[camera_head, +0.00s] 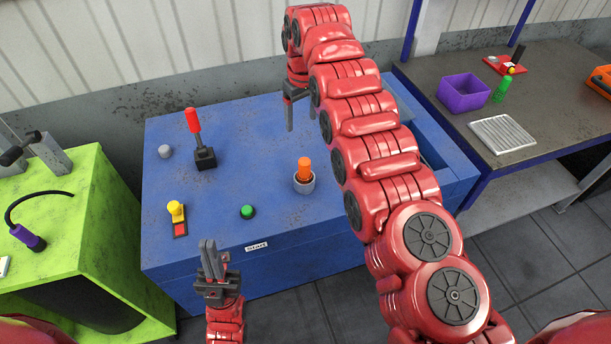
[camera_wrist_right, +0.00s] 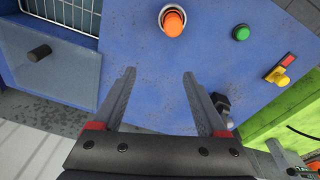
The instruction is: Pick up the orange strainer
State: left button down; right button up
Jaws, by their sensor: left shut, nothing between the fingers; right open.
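The orange strainer (camera_head: 304,168) stands upright in a grey round holder (camera_head: 304,184) on the blue bench top. It also shows in the right wrist view (camera_wrist_right: 173,24), near the top edge, beyond my right fingertips. My right gripper (camera_head: 302,112) hangs over the back part of the bench, pointing down, and sits behind the strainer in the head view. In the right wrist view its two fingers (camera_wrist_right: 160,75) are spread with nothing between them. My left gripper (camera_head: 210,246) is shut and empty, near the bench's front edge, pointing up in the picture.
The bench (camera_head: 265,130) carries a red-handled lever (camera_head: 194,124), a grey knob (camera_head: 165,151), a yellow switch (camera_head: 176,210) and a green button (camera_head: 247,211). A green cabinet (camera_head: 100,210) stands left. A right-hand table holds a purple bin (camera_head: 463,93) and a white grid tray (camera_head: 502,134).

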jog(key=s+r+g, duration=0.2)
jog(key=s+r, duration=0.1)
jog(key=s, duration=0.1)
jog(key=b, duration=0.2)
send_over(304, 160)
jog(key=s, duration=0.1)
notch_tip(304, 160, down, 10)
jog(key=shift+a+f, duration=0.1)
jog(key=shift+f, duration=0.05)
jog(key=shift+w+f+p, duration=0.2)
jog(key=shift+f+p, duration=0.45)
jog(key=shift+f, duration=0.45)
jog(key=shift+w+f+p, duration=0.1)
jog(key=shift+f+p, duration=0.7)
jog(key=shift+f, duration=0.05)
jog(key=shift+w+f+p, duration=0.15)
jog(key=shift+f+p, duration=0.15)
jog(key=shift+f, duration=0.4)
jog(key=shift+f+b, duration=0.5)
jog(key=shift+f, duration=0.6)
